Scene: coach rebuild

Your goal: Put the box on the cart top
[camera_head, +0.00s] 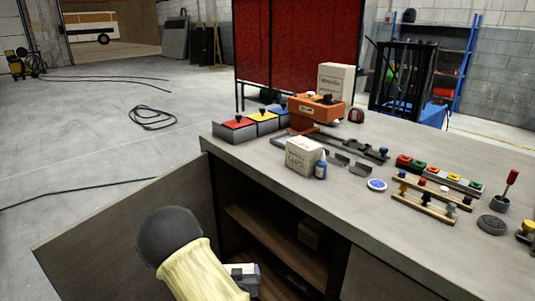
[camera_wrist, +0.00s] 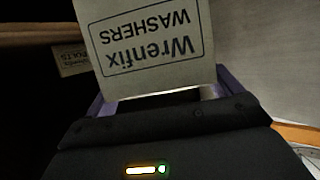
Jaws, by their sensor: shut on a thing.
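A pale box printed "Wrenfix WASHERS" (camera_wrist: 150,38) fills the upper middle of the wrist view, its print upside down. My gripper (camera_wrist: 158,93) is shut on it, with violet fingers at either side of its near end. In the head view my gripper (camera_head: 249,272) is low, in front of the open cabinet under the cart top (camera_head: 345,203). The held box cannot be made out clearly there; my arm hides much of that spot. The cart top is grey and holds many things.
Another box (camera_head: 310,234) sits inside the cabinet; its "BOLTS" label shows in the wrist view (camera_wrist: 71,58). An open door panel (camera_head: 115,222) stands left.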

